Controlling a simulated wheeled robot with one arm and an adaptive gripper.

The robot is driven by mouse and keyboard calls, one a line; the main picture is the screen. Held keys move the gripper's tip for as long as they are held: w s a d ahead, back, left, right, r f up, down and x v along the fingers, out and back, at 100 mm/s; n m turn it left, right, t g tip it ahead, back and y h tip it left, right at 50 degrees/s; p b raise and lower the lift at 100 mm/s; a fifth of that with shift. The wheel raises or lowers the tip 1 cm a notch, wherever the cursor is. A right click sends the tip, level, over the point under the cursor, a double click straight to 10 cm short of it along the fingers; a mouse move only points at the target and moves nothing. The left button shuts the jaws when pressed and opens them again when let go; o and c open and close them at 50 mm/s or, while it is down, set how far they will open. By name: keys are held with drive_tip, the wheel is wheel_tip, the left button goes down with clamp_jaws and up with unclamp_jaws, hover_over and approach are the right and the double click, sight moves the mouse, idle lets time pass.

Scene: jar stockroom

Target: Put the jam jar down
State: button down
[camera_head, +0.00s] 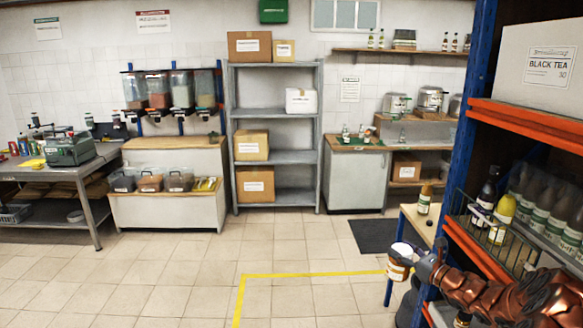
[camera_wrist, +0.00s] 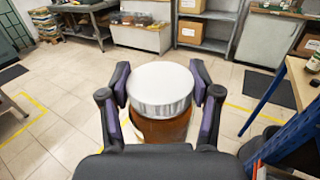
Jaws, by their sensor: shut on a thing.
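The jam jar (camera_head: 398,262) has a white lid and an orange-brown body with a pale label. My gripper (camera_head: 420,262) is shut on it at the right of the head view, in front of the blue-posted rack. In the wrist view the jar (camera_wrist: 161,91) stands between the two fingers of my gripper (camera_wrist: 160,98), lid toward the camera. The fingers press on both sides near the lid. The jar appears held in the air with floor tiles behind it. Its lower part is hidden in the wrist view.
A small wooden table (camera_head: 416,220) beside the rack bears a green-capped bottle (camera_head: 424,199). The rack's orange-edged shelf (camera_head: 476,250) holds a wire basket with bottles, and a Black Tea box (camera_head: 540,65) stands above. A dark mat (camera_head: 374,236) lies on the floor. The tiled floor at left is open.

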drive_tip(key=s+a+f+n+g+y, duration=0.2)
drive_tip(key=s+a+n+g+y, duration=0.2)
drive_tip(key=s+a, duration=0.9)
drive_tip(key=shift+a+n+g+y+p, duration=0.3)
drive_tip(key=shift+a+g+y, duration=0.1)
drive_tip(key=shift+a+y, duration=0.4)
drive_tip(key=shift+a, duration=0.1)
